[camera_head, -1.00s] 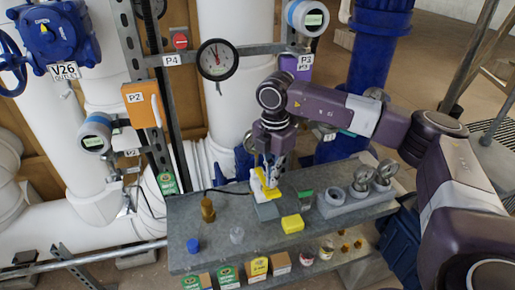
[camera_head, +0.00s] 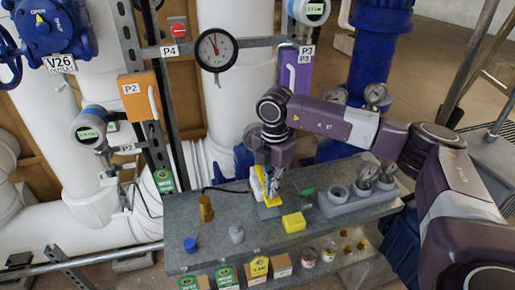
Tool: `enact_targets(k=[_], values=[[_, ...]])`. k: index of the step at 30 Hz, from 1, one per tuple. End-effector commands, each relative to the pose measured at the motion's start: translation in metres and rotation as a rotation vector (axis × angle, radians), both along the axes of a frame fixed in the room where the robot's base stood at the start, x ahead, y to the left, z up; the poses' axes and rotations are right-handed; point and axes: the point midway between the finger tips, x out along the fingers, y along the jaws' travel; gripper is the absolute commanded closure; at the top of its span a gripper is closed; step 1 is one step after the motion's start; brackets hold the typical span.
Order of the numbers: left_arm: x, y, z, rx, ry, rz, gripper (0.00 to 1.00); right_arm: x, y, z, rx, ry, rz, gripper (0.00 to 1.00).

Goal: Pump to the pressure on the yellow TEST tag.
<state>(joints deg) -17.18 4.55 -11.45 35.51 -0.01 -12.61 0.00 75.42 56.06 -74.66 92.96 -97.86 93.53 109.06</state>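My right gripper (camera_head: 272,186) points down over the bench beside a yellow-and-white device (camera_head: 264,184), possibly the pump. The device stands at a grey block (camera_head: 267,211) on the grey bench (camera_head: 215,252). The fingers overlap the device, so I cannot tell whether they grip it. A round white gauge (camera_head: 216,49) is on the rail behind, near the P4 label. My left gripper is not in view.
A yellow block (camera_head: 293,222), brass fitting (camera_head: 206,208), blue cap (camera_head: 190,244) and grey fitting (camera_head: 236,233) stand on the bench. A grey holder (camera_head: 350,201) with small gauges is at its right. An orange box (camera_head: 139,97) and a purple box (camera_head: 295,69) are behind.

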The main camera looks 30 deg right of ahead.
Motion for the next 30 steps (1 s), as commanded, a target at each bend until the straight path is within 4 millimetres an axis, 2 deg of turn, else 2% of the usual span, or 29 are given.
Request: enact_targets(k=[5,17,30], values=[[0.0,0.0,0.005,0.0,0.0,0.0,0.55,0.0,0.0,0.007,-0.002,-0.002,-0.001,1.0],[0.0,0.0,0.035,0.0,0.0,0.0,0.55,0.0,0.0,0.05,-0.001,0.001,0.0,1.0],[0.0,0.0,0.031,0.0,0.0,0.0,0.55,0.0,0.0,0.047,-0.001,0.001,0.0,1.0]])
